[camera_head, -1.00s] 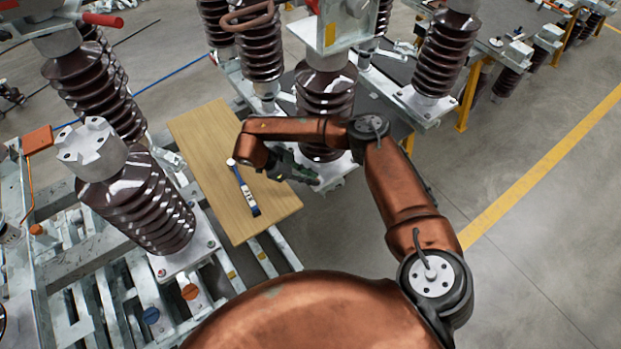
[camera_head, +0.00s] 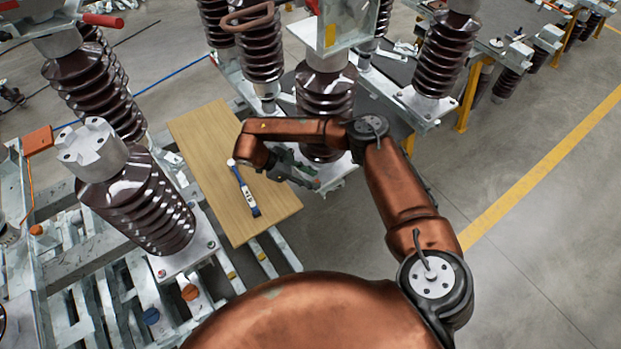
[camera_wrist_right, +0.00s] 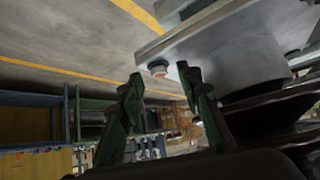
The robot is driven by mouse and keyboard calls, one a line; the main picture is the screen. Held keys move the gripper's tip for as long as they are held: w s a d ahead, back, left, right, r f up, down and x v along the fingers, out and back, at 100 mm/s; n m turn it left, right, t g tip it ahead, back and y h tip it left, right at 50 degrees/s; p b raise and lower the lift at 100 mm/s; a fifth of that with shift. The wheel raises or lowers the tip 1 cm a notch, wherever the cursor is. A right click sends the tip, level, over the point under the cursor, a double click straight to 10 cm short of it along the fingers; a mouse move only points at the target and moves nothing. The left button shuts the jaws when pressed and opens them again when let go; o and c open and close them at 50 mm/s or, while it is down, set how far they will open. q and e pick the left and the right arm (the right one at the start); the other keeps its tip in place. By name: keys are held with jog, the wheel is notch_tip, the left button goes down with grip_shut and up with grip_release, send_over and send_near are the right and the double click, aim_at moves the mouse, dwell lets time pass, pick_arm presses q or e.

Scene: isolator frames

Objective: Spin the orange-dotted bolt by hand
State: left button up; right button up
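The orange-dotted bolt (camera_wrist_right: 158,68) sticks out from the edge of a grey metal plate in the right wrist view. A reddish dot shows on its head. My right gripper (camera_wrist_right: 162,82) is open, with its two green fingers on either side of the bolt's place in the picture. No finger visibly touches the bolt. In the head view my right gripper (camera_head: 308,180) is at the lower corner of the insulator base (camera_head: 340,176), and the bolt is hard to make out there. My left gripper is not in view.
A brown ribbed insulator (camera_head: 325,100) stands on the base beside my right arm. A wooden board (camera_head: 222,150) with a blue-and-white tool (camera_head: 243,190) lies to the left. Another insulator (camera_head: 140,205) stands on the metal frame further left. Open floor lies to the right.

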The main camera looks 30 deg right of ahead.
jog(key=v, duration=1.2)
